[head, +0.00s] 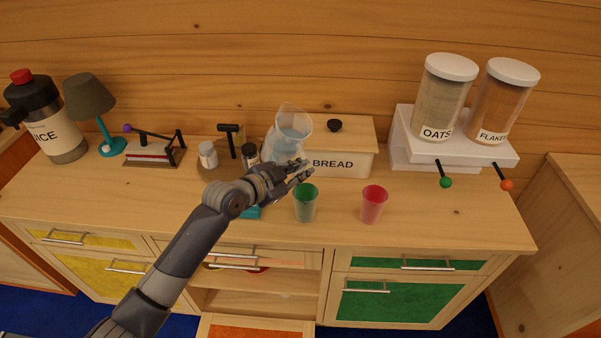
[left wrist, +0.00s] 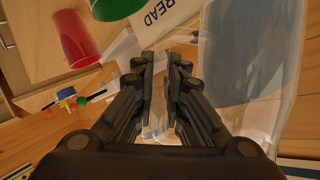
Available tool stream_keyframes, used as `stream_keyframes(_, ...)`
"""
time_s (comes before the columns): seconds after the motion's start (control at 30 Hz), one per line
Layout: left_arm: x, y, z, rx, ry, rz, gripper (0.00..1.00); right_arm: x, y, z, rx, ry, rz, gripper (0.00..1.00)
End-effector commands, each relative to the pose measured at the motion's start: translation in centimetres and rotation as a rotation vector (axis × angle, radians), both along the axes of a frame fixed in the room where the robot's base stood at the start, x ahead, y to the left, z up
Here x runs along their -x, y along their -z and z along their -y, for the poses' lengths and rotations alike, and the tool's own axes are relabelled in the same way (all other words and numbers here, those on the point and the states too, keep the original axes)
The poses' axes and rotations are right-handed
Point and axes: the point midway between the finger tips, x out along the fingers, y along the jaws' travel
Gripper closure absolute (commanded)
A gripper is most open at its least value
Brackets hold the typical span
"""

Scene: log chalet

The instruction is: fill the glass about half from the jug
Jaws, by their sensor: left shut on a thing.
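The clear jug (head: 288,132) holds pale blue water and is above the counter in front of the bread box, looking somewhat tilted. My left gripper (head: 301,172) is shut on it; in the left wrist view the fingers (left wrist: 160,95) close on a clear part of the jug, whose body (left wrist: 245,60) fills the right side. A green tumbler (head: 305,203) stands upright on the counter just below and right of the gripper. A red tumbler (head: 373,204) stands further right. Both also show in the left wrist view, green (left wrist: 115,8) and red (left wrist: 76,38). My right gripper is not in view.
The bread box (head: 345,162) stands close behind the jug. A small jar (head: 208,155) and a dark-lidded jar (head: 249,152) are left of it. A white stand (head: 405,148) with oats (head: 441,98) and flakes (head: 499,100) is at right. The counter's front right is clear.

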Motion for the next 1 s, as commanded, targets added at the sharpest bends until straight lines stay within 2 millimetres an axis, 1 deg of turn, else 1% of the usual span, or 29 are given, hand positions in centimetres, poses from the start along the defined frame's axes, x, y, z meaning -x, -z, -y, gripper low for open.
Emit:
stream_keyframes(0.03,-0.3,-0.3,0.0,-0.003,0.000,0.025,1.00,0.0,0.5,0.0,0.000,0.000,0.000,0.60)
stream_keyframes(0.5,-0.9,1.5,-0.6,-0.070,-0.001,0.092,1.00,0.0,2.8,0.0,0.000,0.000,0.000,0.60)
stream_keyframes(1.0,-1.6,2.9,-1.3,-0.151,-0.002,0.174,1.00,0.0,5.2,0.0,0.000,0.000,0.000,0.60)
